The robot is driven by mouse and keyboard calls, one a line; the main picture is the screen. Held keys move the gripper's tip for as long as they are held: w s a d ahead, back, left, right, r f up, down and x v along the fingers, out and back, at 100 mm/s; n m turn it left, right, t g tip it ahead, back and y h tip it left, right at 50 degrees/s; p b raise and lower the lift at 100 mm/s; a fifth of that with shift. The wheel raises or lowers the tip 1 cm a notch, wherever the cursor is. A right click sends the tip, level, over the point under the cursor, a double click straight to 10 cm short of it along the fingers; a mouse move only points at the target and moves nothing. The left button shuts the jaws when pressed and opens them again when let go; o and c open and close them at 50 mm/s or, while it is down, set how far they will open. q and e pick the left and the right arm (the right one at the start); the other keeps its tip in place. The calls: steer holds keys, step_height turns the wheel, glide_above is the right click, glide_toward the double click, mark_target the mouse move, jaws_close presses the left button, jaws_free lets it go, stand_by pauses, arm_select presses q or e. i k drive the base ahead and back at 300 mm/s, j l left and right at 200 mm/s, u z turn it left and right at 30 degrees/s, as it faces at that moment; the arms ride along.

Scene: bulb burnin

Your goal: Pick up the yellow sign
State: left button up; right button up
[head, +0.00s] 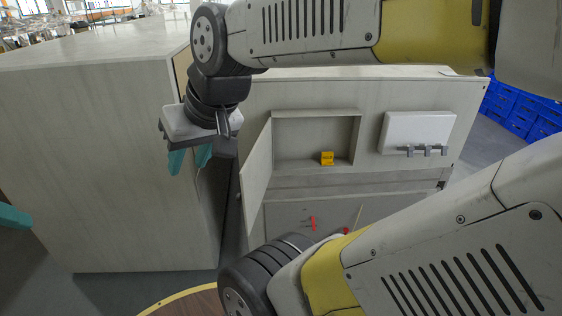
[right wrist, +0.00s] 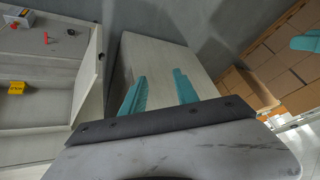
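The yellow sign (head: 327,158) is a small piece with dark markings. It stands on the floor of the open recess (head: 315,121) in the pale cabinet, right of the recess's middle. It also shows at the left edge of the right wrist view (right wrist: 17,88). My right gripper (head: 188,160) has teal fingers, open and empty, to the left of the recess and well apart from the sign. The fingers also show spread in the right wrist view (right wrist: 160,92). Of my left gripper, only a teal finger part (head: 12,218) shows at the left edge; its opening is hidden.
The recess door (head: 257,180) stands open on the left, between my right gripper and the sign. A large pale box (head: 100,150) is at the left. A white panel with grey levers (head: 418,130) is right of the recess. Blue crates (head: 520,110) stand at far right.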

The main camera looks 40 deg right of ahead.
mark_target(327, 159)
steer(key=i+z, duration=0.2)
steer(key=z, duration=0.2)
steer(key=i+j+z, duration=0.15)
steer(key=z, duration=0.25)
steer(key=i+j+z, duration=0.15)
steer(key=z, duration=0.3)
steer(key=i+j+z, duration=0.1)
steer(key=j+z, duration=0.3)
steer(key=i+j+z, duration=0.1)
steer(key=z, duration=0.3)
steer(key=l+u, duration=0.2)
steer(key=l, duration=0.2)
steer(key=i+l+u, duration=0.15)
steer(key=l+u, duration=0.2)
steer(key=l, duration=0.25)
steer(key=l+u, duration=0.4)
steer(key=l, duration=0.2)
steer(key=i, duration=0.05)
